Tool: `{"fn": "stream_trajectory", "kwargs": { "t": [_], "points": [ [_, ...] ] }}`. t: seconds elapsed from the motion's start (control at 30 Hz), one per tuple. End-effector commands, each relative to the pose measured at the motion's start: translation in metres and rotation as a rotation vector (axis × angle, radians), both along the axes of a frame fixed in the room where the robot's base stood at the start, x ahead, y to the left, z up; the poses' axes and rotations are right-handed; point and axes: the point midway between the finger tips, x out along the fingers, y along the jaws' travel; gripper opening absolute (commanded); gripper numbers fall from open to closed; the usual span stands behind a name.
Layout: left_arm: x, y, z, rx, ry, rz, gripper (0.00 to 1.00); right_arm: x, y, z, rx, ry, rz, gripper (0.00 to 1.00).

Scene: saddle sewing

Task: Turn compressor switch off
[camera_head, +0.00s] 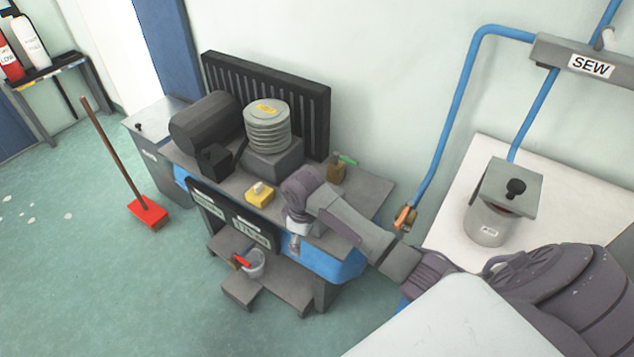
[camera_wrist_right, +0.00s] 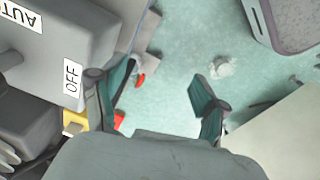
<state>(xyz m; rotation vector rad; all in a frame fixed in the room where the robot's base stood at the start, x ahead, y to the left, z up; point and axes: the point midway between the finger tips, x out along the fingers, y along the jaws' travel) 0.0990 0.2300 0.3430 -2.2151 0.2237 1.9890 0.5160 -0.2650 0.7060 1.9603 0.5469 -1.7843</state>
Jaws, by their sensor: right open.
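The compressor stands against the wall in the head view, with a black motor (camera_head: 205,118), a ribbed grey cylinder (camera_head: 268,125) and a blue tank (camera_head: 330,264). A dark panel with white labels (camera_head: 238,218) is on its front; the lettering is too small to read. In the right wrist view a grey box (camera_wrist_right: 85,35) with AUTO and OFF labels fills the upper left. A dark part shows at its left edge; I cannot tell if it is the switch handle. My right gripper (camera_head: 295,243) is over the compressor's front edge. Its fingers (camera_wrist_right: 162,82) are open and empty, the left one near the OFF label.
A yellow box (camera_head: 259,196) and a small brown container (camera_head: 337,172) sit on the compressor's top. Open floor lies at left.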

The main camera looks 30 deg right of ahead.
Motion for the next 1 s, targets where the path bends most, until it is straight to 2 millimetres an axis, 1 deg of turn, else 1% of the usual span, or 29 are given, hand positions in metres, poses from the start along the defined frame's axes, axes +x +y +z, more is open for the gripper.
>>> {"fn": "stream_trajectory", "kwargs": {
  "t": [0.03,0.1,0.2,0.27,0.37,0.4,0.5,0.6,0.7,0.77,0.87,1.0],
  "points": [
    [-0.008,0.003,-0.002,0.004,0.012,0.000,0.40,0.010,-0.006,0.013,-0.009,0.004,0.014,0.73],
    [-0.015,0.003,-0.002,0.005,0.021,0.000,0.40,0.021,-0.014,0.029,-0.017,0.016,0.031,0.73],
    [-0.020,0.004,-0.003,0.006,0.029,0.001,0.40,0.040,-0.031,0.052,-0.028,0.032,0.043,0.73],
    [-0.021,0.006,-0.003,0.008,0.031,0.002,0.40,0.052,-0.042,0.069,-0.033,0.041,0.048,0.73],
    [-0.021,0.008,-0.003,0.011,0.031,0.002,0.40,0.071,-0.062,0.101,-0.034,0.058,0.055,0.73],
    [-0.021,0.008,-0.003,0.011,0.030,0.003,0.40,0.077,-0.071,0.115,-0.034,0.065,0.056,0.73],
    [-0.020,0.009,-0.004,0.011,0.029,0.003,0.40,0.091,-0.092,0.152,-0.024,0.080,0.057,0.73],
    [-0.016,0.008,-0.004,0.011,0.024,0.003,0.40,0.098,-0.107,0.179,-0.012,0.091,0.058,0.73],
    [-0.012,0.008,-0.004,0.009,0.016,0.003,0.40,0.100,-0.113,0.190,-0.003,0.097,0.060,0.73],
    [-0.010,0.007,-0.004,0.009,0.013,0.003,0.40,0.100,-0.114,0.189,-0.002,0.099,0.061,0.73],
    [-0.010,0.007,-0.003,0.009,0.013,0.002,0.40,0.099,-0.114,0.178,0.000,0.103,0.061,0.73],
    [-0.010,0.006,-0.003,0.008,0.014,0.003,0.40,0.099,-0.114,0.151,-0.001,0.103,0.062,0.73]
  ]
}}
